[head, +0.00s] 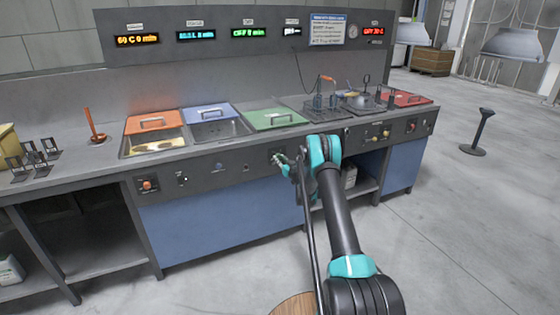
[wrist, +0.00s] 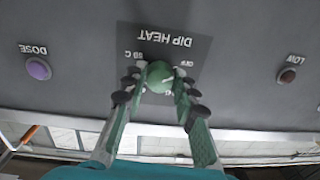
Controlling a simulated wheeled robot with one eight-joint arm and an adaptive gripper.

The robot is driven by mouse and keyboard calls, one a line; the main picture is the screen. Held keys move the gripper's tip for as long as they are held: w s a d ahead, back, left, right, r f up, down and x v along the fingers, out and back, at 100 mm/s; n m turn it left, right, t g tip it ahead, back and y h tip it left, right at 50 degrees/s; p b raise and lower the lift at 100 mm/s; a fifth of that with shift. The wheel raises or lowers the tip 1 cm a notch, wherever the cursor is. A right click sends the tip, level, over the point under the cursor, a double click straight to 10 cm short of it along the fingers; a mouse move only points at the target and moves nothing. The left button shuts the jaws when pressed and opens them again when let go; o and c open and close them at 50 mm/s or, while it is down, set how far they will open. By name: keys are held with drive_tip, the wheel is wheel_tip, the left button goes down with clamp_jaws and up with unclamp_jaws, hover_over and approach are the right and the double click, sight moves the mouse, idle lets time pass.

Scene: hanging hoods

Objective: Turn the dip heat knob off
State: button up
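The dip heat knob (wrist: 160,77) is round and green with a pale pointer line. The pointer line slants toward the right, roughly to the OFF side. My gripper (wrist: 160,75) has one finger close against each side of the knob and looks shut on it. In the head view my gripper (head: 281,158) is at the counter's front panel, and the knob is mostly hidden there.
A purple DOSE button (wrist: 38,68) and a dark red LOW button (wrist: 287,76) flank the plate. Above the panel are orange (head: 153,121), blue (head: 208,112) and green (head: 274,115) lids. A display (head: 136,40) reads "60 C 0 min".

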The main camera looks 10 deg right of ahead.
drive_tip(key=o, duration=0.5)
drive_tip(key=shift+c, duration=0.2)
drive_tip(key=shift+s+d, duration=0.1)
drive_tip(key=v, duration=1.1)
drive_tip(key=shift+s, duration=0.35)
